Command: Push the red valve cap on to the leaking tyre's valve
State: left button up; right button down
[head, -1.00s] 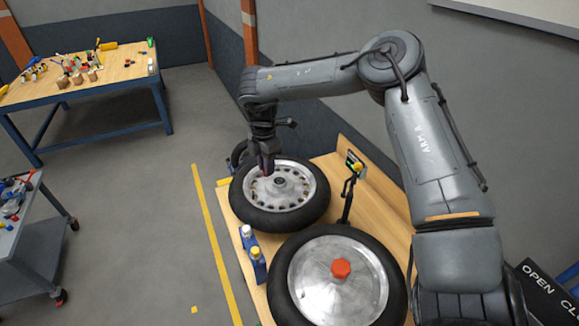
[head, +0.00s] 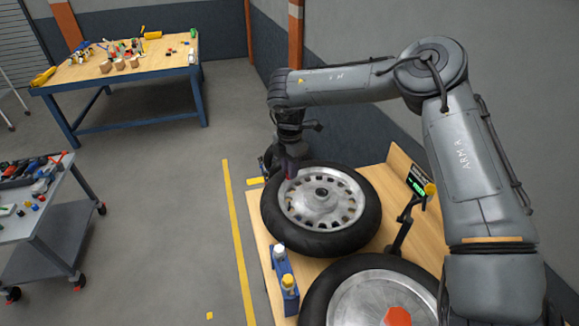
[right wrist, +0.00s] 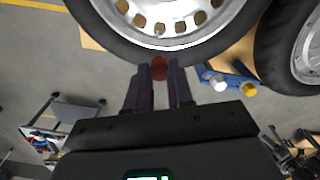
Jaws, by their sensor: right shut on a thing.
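My right gripper (head: 290,172) is over the left far edge of the far tyre (head: 367,232), which lies flat with its spoked metal wheel (head: 322,205) facing up. In the right wrist view the fingers (right wrist: 159,78) are shut on the red valve cap (right wrist: 158,68), which shows between their tips. The cap appears in front of the tyre's black sidewall (right wrist: 130,45); I cannot tell whether it touches it. A small dark spot, possibly a valve, shows at the rim (right wrist: 159,28) beyond the cap. My left gripper is not in view.
A second tyre (head: 325,290) with a red knob (head: 397,316) on its disc lies nearer. A blue holder (head: 284,270) with white-capped and yellow-capped bottles stands at the left. A small display (head: 418,180) stands behind. A tool cart (head: 45,205) and workbench (head: 120,65) are apart.

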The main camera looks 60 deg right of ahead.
jog(key=shift+f+b, duration=0.45)
jog(key=shift+f, duration=0.4)
jog(key=b, duration=0.4)
send_over(290, 201)
jog(key=shift+f, duration=2.8)
jog(key=shift+f+b, duration=0.7)
jog(key=shift+f, duration=0.55)
jog(key=shift+f+b, duration=0.25)
jog(key=shift+b, duration=0.2)
jog(key=shift+f+b, duration=0.4)
jog(key=shift+f, duration=0.15)
jog(key=c, duration=0.9)
grip_release()
